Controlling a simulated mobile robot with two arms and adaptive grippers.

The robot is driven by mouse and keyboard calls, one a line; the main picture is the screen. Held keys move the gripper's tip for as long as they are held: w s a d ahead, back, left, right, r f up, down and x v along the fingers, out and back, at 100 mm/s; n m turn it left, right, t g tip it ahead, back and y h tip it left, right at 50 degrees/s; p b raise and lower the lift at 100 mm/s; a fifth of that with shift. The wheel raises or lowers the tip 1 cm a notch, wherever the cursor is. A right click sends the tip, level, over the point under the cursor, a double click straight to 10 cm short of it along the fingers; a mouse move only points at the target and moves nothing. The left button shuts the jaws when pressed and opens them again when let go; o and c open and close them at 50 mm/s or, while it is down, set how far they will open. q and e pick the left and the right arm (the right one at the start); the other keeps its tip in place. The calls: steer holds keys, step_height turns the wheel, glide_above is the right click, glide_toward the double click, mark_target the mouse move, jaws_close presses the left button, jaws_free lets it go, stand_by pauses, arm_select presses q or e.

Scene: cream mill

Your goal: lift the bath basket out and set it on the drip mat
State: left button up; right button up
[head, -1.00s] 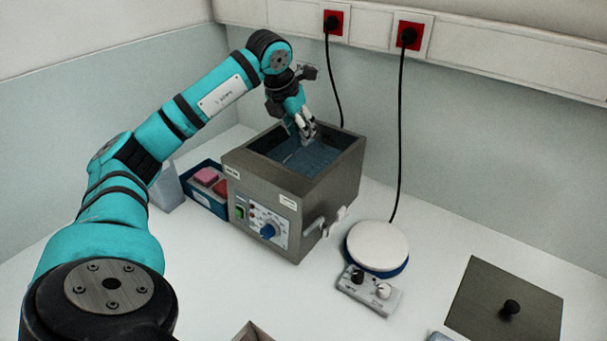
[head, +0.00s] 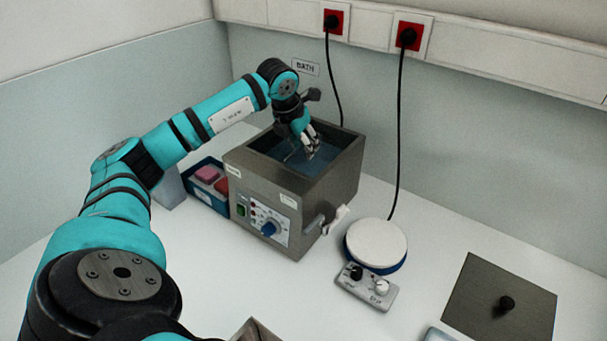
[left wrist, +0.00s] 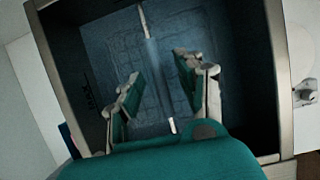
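The grey box-shaped bath (head: 270,185) stands against the back wall, its top open on bluish liquid. My left gripper (head: 313,148) points down into the bath opening. In the left wrist view, the gripper (left wrist: 158,92) is open, with one finger on each side of a pale bar (left wrist: 150,55) that looks like the basket's handle. I cannot tell whether the fingers touch it. The bath basket (left wrist: 103,60) shows only as faint lines under the liquid. I cannot make out a drip mat. My right gripper is not in view.
A blue bin (head: 207,205) with pink and red blocks stands left of the bath. Right of it are a round white-topped plate (head: 377,243), a small knob box (head: 367,288) and a dark square lid (head: 480,300). Black cables hang from red sockets. White counter between them is clear.

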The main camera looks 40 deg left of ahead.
arm_select(q)
steer(key=shift+f, duration=0.15)
jaws_close()
stand_by(0.4)
